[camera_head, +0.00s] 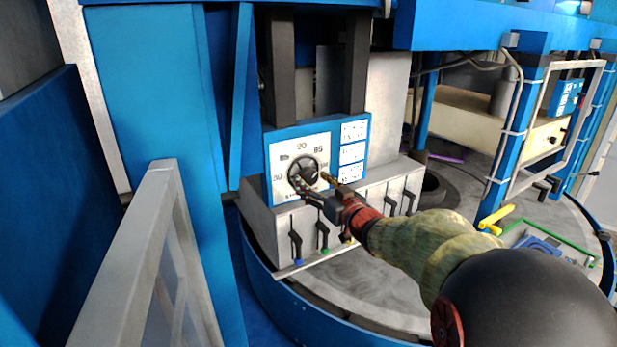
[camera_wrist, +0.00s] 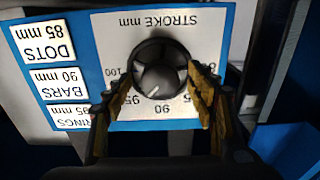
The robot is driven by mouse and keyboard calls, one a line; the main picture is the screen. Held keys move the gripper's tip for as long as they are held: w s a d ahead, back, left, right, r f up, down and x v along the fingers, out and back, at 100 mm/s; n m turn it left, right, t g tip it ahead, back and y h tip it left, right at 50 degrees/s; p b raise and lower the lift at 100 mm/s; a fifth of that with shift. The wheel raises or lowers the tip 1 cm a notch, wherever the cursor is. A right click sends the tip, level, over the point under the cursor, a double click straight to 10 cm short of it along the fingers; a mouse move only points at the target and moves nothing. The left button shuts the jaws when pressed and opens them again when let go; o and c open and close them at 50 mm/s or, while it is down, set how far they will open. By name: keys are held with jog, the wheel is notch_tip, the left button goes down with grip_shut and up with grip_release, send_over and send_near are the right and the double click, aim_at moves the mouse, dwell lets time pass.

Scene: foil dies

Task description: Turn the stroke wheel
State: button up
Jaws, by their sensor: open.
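The stroke wheel (camera_head: 304,171) is a round black knob on a white dial plate (camera_head: 284,154) set in a blue panel. In the wrist view the wheel (camera_wrist: 158,72) sits upside down under the words STROKE mm, with a pale pointer line on its face. Marks 100, 95 and 90 show on the plate; others are partly hidden. My gripper (camera_head: 312,184) is in front of the dial's lower part. In the wrist view my gripper (camera_wrist: 160,103) is open, one yellowish finger on each side of the wheel's near edge. I cannot tell whether the fingers touch it.
White labels (camera_wrist: 52,39) beside the dial read DOTS 85 mm, BARS 90 mm and RINGS 95 mm. Several black levers (camera_head: 322,233) with coloured ends hang below the panel. A grey slanted frame (camera_head: 160,230) stands at left. A yellow-handled thing (camera_head: 496,219) lies at right.

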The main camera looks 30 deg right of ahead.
jog(key=shift+w, duration=1.2)
jog(key=shift+s, duration=0.1)
jog(key=shift+c, duration=1)
jog(key=c, duration=1)
jog(key=shift+o, duration=0.2)
jog(key=shift+n+b, duration=0.4)
jog(key=shift+b, duration=0.1)
jog(key=n+b, duration=0.2)
jog(key=b, duration=0.1)
jog(key=shift+f+n+b, duration=0.15)
jog(key=shift+n+b, duration=0.15)
jog(key=shift+n, duration=0.1)
jog(key=n+b, duration=0.5)
jog(key=shift+d+r, duration=0.1)
jog(key=shift+r, duration=0.1)
